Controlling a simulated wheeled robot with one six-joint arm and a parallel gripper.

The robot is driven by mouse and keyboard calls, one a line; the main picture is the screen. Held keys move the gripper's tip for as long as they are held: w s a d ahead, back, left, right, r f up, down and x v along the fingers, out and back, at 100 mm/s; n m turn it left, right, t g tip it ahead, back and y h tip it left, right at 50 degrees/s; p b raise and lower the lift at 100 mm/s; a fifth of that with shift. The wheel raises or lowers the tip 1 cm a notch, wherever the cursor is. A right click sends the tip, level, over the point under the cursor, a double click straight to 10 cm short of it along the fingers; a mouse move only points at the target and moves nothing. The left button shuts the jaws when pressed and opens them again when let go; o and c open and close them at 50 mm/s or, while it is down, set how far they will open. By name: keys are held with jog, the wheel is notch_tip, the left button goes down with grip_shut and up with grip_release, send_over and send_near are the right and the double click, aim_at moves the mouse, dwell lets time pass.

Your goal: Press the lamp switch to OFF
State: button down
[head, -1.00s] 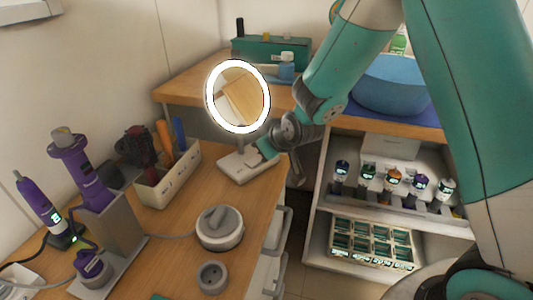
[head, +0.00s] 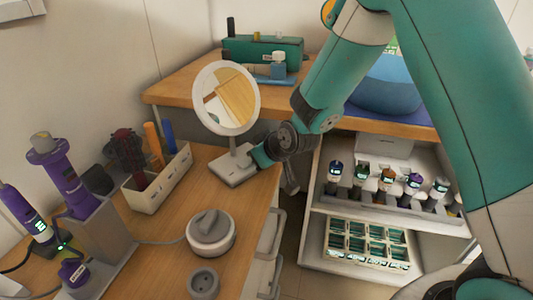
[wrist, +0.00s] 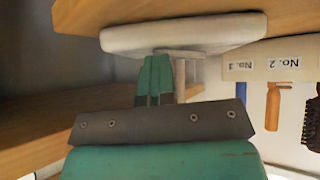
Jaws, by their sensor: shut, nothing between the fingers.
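The round mirror lamp (head: 227,98) stands upright on the wooden counter, and its white ring is unlit. Its pale base (head: 231,169) rests flat near the counter's right edge. The base (wrist: 215,32) and the stem (wrist: 180,78) also show in the wrist view, which looks upside down. My gripper (head: 257,160) is at the right side of the base, close to it. In the wrist view my gripper's teal fingers (wrist: 154,72) are together and empty, with their tips at the base beside the stem. The switch itself is hidden or too small to make out.
A white organizer (head: 160,184) with brushes stands left of the lamp. A grey round lidded pot (head: 211,230) and a small grey jar (head: 203,283) sit in front. A green box (head: 262,50) is on the back counter. A shelf with small bottles (head: 387,185) is at right.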

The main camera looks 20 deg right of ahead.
jog(key=shift+s+a+r, duration=0.3)
jog(key=shift+a+r, duration=0.05)
jog(key=shift+a, duration=0.25)
jog(key=shift+p, duration=0.35)
jog(key=shift+r, duration=0.4)
jog(key=w+d+r+p+v, duration=0.1)
jog(key=w+p+v, duration=0.1)
jog(key=v, duration=1)
jog(key=shift+d+r+p, duration=0.15)
jog(key=shift+r+p, duration=0.15)
